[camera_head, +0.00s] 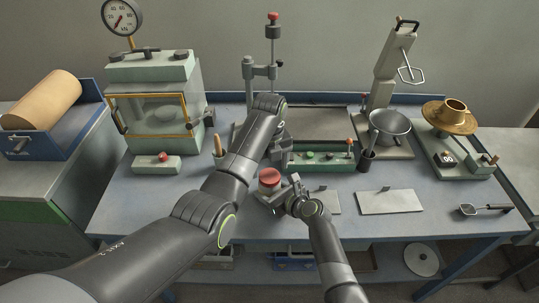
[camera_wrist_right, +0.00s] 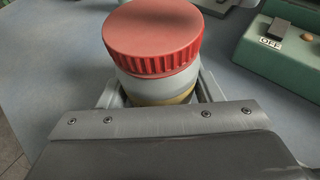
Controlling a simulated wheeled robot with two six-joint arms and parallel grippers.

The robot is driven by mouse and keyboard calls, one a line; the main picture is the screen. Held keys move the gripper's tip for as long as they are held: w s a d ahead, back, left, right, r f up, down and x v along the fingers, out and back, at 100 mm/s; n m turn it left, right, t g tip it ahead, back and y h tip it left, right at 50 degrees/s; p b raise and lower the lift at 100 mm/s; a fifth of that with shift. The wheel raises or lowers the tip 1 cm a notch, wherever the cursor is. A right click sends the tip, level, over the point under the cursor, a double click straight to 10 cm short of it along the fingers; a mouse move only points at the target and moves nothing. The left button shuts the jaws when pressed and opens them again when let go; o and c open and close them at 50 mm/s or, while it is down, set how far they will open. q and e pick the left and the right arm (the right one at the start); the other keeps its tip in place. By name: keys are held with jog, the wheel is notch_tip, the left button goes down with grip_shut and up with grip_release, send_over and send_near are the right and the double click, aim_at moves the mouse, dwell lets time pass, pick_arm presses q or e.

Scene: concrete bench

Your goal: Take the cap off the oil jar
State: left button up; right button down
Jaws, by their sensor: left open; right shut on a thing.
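The oil jar stands on the blue bench with its ribbed red cap (camera_head: 269,176) on top; the cap also shows large in the right wrist view (camera_wrist_right: 152,38). The pale jar body (camera_wrist_right: 160,84) with a yellowish band shows below the cap. My right gripper (camera_head: 274,193) is shut around the jar body below the cap, one finger on each side. My left gripper (camera_head: 281,128) is open, beyond the jar and above the bench, apart from the cap; its fingers are mostly hidden by my left arm.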

aim_at(270, 177)
pick_arm(q)
jog(key=shift+f, duration=1.4)
jog(key=shift+c, duration=0.4)
